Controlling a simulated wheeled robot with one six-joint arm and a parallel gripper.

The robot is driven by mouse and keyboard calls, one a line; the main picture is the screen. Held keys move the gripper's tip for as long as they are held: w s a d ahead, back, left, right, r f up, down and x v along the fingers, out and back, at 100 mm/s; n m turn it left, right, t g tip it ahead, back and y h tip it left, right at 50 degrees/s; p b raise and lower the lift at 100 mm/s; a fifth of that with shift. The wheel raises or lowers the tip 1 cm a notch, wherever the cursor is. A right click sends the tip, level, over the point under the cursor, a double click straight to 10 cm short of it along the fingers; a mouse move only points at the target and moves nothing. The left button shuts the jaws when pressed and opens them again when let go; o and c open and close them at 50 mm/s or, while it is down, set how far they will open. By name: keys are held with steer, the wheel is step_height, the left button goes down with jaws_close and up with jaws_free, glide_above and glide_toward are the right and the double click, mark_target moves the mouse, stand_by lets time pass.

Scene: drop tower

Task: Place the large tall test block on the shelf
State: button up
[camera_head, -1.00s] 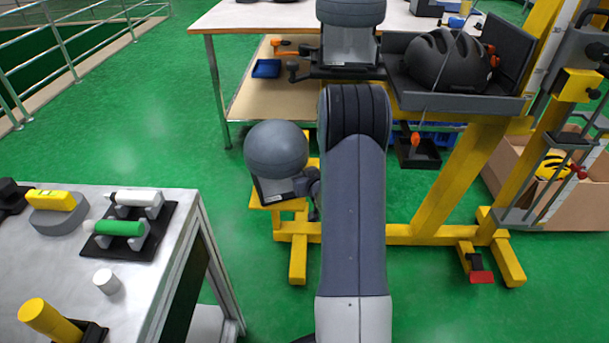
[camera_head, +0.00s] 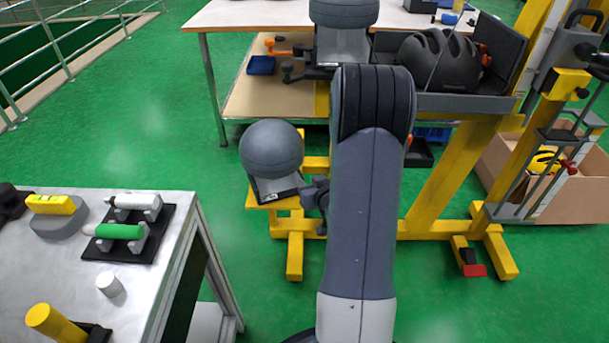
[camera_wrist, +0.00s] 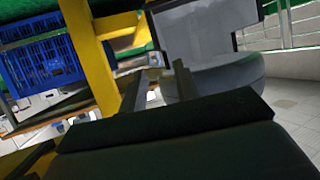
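A tall yellow cylinder (camera_head: 52,322) stands tilted in view at the lower left on the grey table, beside a black holder; it may be the large tall test block. A short white cylinder (camera_head: 110,284) stands behind it. A wooden lower shelf (camera_head: 250,103) is under the white-topped bench at the back.
A grey ball-shaped form (camera_head: 271,150) sits on the yellow frame (camera_head: 293,255), left of my arm. A black helmet (camera_head: 440,62) lies in a grey tray. A blue crate (camera_wrist: 42,58) shows in the wrist view. Green floor between table and frame is clear.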

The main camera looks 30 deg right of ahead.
steer(key=shift+v, duration=1.35)
steer(key=shift+d, duration=0.1)
